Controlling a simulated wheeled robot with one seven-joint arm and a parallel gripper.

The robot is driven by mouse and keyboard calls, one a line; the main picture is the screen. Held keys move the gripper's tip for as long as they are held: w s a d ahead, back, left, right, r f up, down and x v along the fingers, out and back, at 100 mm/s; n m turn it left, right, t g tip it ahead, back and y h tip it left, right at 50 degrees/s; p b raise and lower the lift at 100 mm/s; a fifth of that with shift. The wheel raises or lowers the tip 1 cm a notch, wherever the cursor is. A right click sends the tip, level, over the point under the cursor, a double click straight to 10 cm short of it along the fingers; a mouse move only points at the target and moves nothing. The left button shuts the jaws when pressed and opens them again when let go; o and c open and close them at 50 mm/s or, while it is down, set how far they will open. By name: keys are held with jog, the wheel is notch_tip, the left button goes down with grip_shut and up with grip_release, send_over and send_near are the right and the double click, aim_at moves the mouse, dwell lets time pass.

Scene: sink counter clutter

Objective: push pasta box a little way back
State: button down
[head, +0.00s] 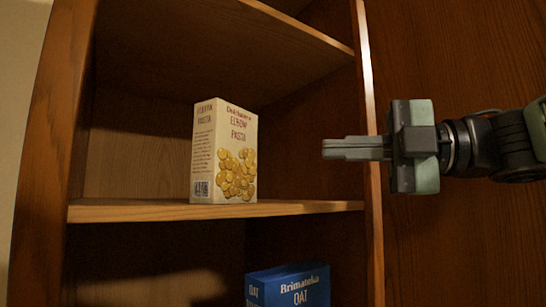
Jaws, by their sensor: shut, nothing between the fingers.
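The pasta box (236,155) is a cream carton with red lettering and a picture of yellow pasta. It stands upright on the middle wooden shelf (150,211), near the shelf's front edge, with its front and left side showing. My gripper (326,149) is at the right of the box, its fingers shut, empty and pointing left. In the picture a gap lies between the fingertips and the box, so they look apart. How far the fingertips are from the shelf in depth is hard to tell.
A blue oat box (288,287) stands in the compartment below, partly cut off by the picture's bottom edge. The right cabinet upright (367,80) is beside my gripper. An upper shelf (230,30) is above the box. The shelf left of the box is clear.

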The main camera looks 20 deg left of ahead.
aim_at(250, 159)
jog(key=shift+n+g, duration=0.6)
jog(key=a+p, duration=0.2)
jog(key=a, duration=0.2)
jog(key=a+p, duration=0.2)
jog(key=a, duration=0.1)
jog(key=a+p, duration=0.2)
jog(key=a, duration=0.2)
jog(key=shift+w+a+r, duration=0.2)
jog(key=shift+w+a, duration=0.05)
jog(key=shift+a, duration=0.05)
jog(key=shift+w+a+f+p, duration=0.15)
jog(key=shift+w+a+p, duration=0.15)
jog(key=shift+a, duration=0.1)
jog(key=shift+a, duration=0.1)
jog(key=w+a+p, duration=0.1)
jog(key=a, duration=0.1)
jog(key=w+a, duration=0.1)
jog(key=w, duration=0.1)
jog(key=shift+w+a+p, duration=0.15)
jog(key=shift+a+p, duration=0.2)
jog(key=shift+w+a, duration=0.3)
jog(key=shift+a, duration=0.05)
